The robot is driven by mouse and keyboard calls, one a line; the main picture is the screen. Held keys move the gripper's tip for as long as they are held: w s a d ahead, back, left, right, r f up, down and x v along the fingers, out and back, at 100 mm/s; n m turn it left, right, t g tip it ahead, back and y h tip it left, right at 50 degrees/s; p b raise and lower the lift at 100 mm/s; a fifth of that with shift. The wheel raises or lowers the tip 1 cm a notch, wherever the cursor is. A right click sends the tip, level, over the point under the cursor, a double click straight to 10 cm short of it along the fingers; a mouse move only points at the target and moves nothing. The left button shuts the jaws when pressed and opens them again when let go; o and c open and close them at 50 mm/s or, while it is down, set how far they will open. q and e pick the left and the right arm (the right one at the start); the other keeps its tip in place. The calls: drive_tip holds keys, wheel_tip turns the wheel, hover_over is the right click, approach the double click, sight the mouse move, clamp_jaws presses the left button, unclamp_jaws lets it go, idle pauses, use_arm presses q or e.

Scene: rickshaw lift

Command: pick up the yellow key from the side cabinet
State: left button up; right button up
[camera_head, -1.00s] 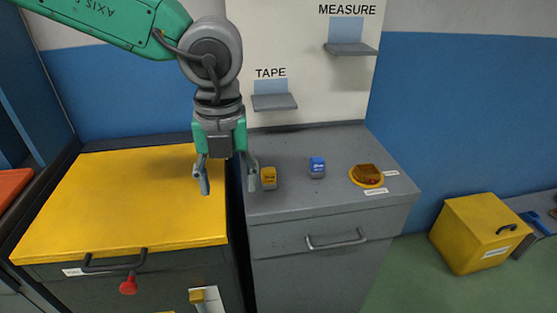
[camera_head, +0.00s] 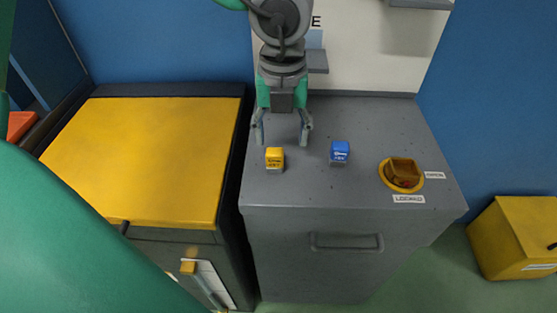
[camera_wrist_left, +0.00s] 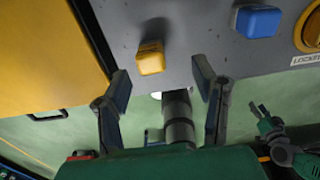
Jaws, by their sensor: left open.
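The yellow key (camera_head: 275,159) is a small yellow block with dark print, standing on the grey top of the side cabinet (camera_head: 300,195) near its left edge. My left gripper (camera_head: 282,135) hangs fingers-down over the cabinet top, just behind the key in the head view. Its two fingers are spread and nothing is between them. In the left wrist view the key (camera_wrist_left: 151,58) lies beyond the open fingertips (camera_wrist_left: 163,82), nearer the left finger, and no contact shows. In that view, a gripper at the right (camera_wrist_left: 261,112), apparently my right one, is small and its opening is unclear.
A similar blue block (camera_head: 340,152) stands to the right of the key. A brown knob on a yellow ring (camera_head: 402,174) sits farther right, beside labels. A yellow-topped cabinet (camera_head: 150,150) stands on the left. A small shelf (camera_head: 316,61) juts from the wall behind.

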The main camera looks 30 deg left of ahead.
sight(275, 151)
use_arm(q)
drive_tip(key=shift+w+f, duration=0.1)
drive_tip(key=shift+f, duration=0.75)
drive_tip(key=shift+a+f, duration=0.15)
drive_tip(key=shift+f, duration=0.15)
drive_tip(key=f, duration=0.1)
drive_tip(key=f+b, duration=0.1)
drive_tip(key=s+a+f, duration=0.1)
drive_tip(key=shift+f, duration=0.4)
drive_tip(key=shift+d+f+b, duration=0.1)
drive_tip(key=shift+f+b, duration=0.2)
drive_tip(key=shift+f, duration=0.2)
drive_tip(key=shift+d+r, duration=0.1)
drive_tip(key=shift+d, duration=0.1)
drive_tip(key=c, duration=1.1)
drive_tip(key=shift+a, duration=0.1)
drive_tip(key=shift+c, duration=0.3)
